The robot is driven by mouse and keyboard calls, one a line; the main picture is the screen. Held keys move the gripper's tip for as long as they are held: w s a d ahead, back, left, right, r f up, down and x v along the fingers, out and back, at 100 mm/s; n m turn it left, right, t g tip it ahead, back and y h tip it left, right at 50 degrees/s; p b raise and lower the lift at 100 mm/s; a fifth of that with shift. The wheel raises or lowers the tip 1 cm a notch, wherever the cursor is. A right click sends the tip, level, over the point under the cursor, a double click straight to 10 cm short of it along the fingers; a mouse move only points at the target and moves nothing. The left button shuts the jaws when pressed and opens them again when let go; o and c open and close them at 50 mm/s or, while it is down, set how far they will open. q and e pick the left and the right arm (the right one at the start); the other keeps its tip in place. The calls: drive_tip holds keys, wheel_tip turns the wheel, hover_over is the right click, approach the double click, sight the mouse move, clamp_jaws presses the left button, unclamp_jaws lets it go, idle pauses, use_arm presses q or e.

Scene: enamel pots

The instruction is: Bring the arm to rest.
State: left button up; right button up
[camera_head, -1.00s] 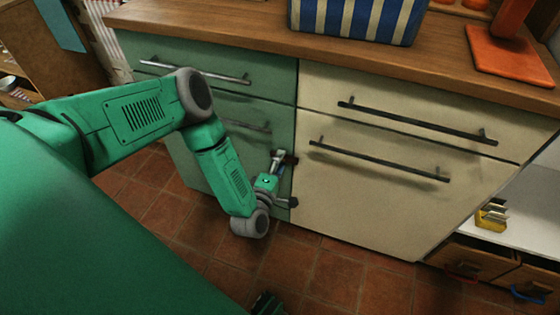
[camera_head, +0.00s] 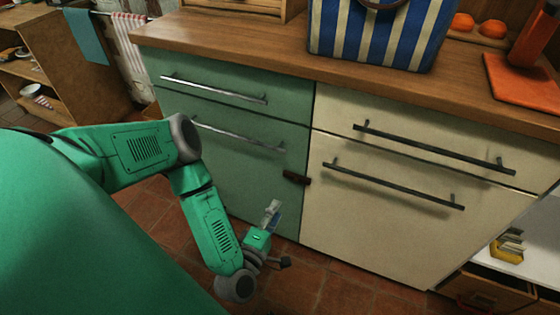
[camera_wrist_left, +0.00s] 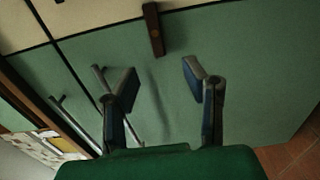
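My left gripper (camera_head: 272,214) hangs low in front of the green cabinet front (camera_head: 240,160), at the end of my bent green arm. In the left wrist view its two dark-padded fingers (camera_wrist_left: 162,85) stand wide apart with nothing between them. A small dark brown wooden handle (camera_head: 297,177) sits at the right edge of the green lower door, above the gripper and apart from it. The handle also shows in the left wrist view (camera_wrist_left: 153,28), beyond the fingertips. My right gripper is not in view.
The cream drawers (camera_head: 410,215) with dark bar handles stand right of the green front. A striped bag (camera_head: 380,35) and an orange stand (camera_head: 525,80) are on the wooden countertop (camera_head: 290,62). The tiled floor (camera_head: 300,283) is clear around the gripper. Shelves stand far left.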

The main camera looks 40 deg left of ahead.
use_arm(q)
drive_tip(key=shift+s, duration=0.15)
drive_tip(key=shift+d, duration=0.1)
idle(0.3)
drive_tip(key=s+d+r+m+g+h+p, duration=0.1)
drive_tip(key=s+d+m+g+h+p, duration=0.1)
drive_tip(key=d+m+g+h, duration=0.35)
drive_tip(key=s+d+r+m+g+h+p, duration=0.1)
drive_tip(key=s+d+m+g+h+p, duration=0.15)
drive_tip(key=d+m, duration=0.55)
drive_tip(key=s+a+r+m+g+y+p, duration=0.1)
drive_tip(key=s+a+r+m+g+y, duration=0.1)
drive_tip(key=s+a+r+m+g, duration=0.2)
drive_tip(key=s+a+r+m+g+y+p, duration=0.2)
drive_tip(key=s+a+r+m+g, duration=0.1)
drive_tip(key=s+a, duration=0.5)
drive_tip(key=shift+s+a+r+m+g+p, duration=0.15)
drive_tip(key=shift+s+r+m+g+p, duration=0.25)
drive_tip(key=shift+s+g, duration=0.45)
